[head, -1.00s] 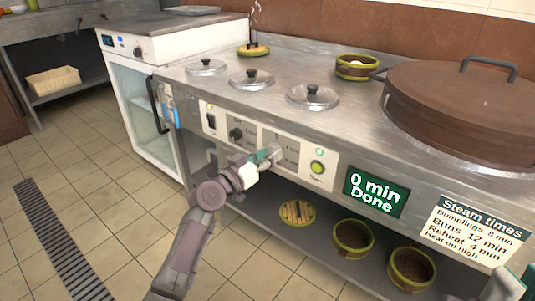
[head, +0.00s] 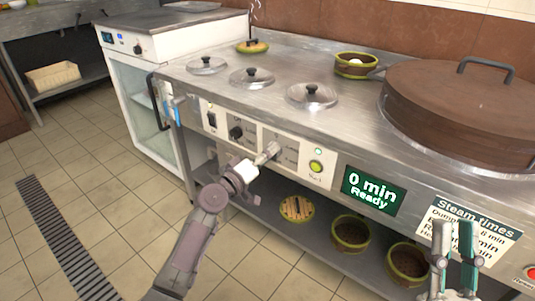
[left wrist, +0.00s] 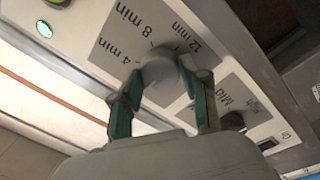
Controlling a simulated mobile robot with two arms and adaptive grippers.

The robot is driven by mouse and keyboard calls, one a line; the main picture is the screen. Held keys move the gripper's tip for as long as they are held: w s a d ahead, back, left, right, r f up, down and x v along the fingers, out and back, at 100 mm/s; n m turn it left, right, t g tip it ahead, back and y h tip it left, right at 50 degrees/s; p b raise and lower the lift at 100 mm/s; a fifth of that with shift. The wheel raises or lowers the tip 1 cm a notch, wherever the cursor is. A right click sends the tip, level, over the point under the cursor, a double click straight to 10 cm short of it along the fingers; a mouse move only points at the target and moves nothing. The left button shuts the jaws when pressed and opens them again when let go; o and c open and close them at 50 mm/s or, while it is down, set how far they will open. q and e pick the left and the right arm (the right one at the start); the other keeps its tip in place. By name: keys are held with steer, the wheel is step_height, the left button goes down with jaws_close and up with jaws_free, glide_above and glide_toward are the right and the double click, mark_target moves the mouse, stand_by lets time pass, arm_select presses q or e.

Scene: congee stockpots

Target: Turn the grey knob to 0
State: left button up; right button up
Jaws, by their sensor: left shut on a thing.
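In the head view the knob (head: 273,149) shows just past my left fingertips. My left gripper (head: 262,157) is shut on the knob, with one teal finger on each side in the left wrist view (left wrist: 158,88). The 0 mark is hidden, and I cannot tell where the knob points. The display (head: 374,193) reads "0 min Ready". My right gripper (head: 454,262) is open and empty, in front of the steam times sign (head: 468,230).
A black knob (head: 236,133) with Mid and High marks and a green button (head: 315,166) flank the grey knob. Lidded pots (head: 312,96) and a large brown lid (head: 450,105) are on the counter. Bowls (head: 350,232) stand on the shelf below.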

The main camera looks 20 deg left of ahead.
stand_by(0.3)
arm_select(q)
steer(key=o, duration=1.1)
steer(key=shift+o, duration=0.2)
steer(key=v, duration=1.2)
steer(key=shift+f, duration=0.1)
